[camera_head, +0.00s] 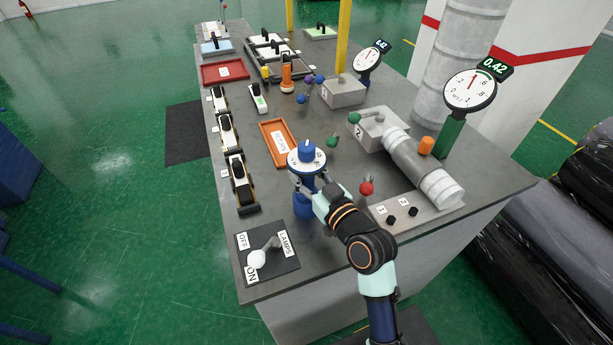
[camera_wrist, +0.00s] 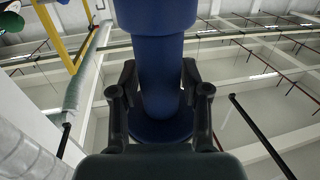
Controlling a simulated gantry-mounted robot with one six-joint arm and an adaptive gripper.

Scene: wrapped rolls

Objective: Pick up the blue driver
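The blue driver (camera_head: 306,149) stands roughly upright near the front middle of the table in the head view, with a white marked dial under its blue top. Its lower blue part (camera_head: 303,209) shows below my gripper (camera_head: 309,187). In the wrist view the driver's blue shaft (camera_wrist: 160,62) runs between the two dark fingers of my gripper (camera_wrist: 160,85). The fingers lie close against both sides of the shaft and appear shut on it. I cannot tell whether its lower end touches the table.
An orange tray (camera_head: 265,132) lies just behind the driver. A lamp switch panel (camera_head: 285,262) is at front left. Several black-handled clamps (camera_head: 238,170) line the left edge. Gauges (camera_head: 470,90) stand at back right.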

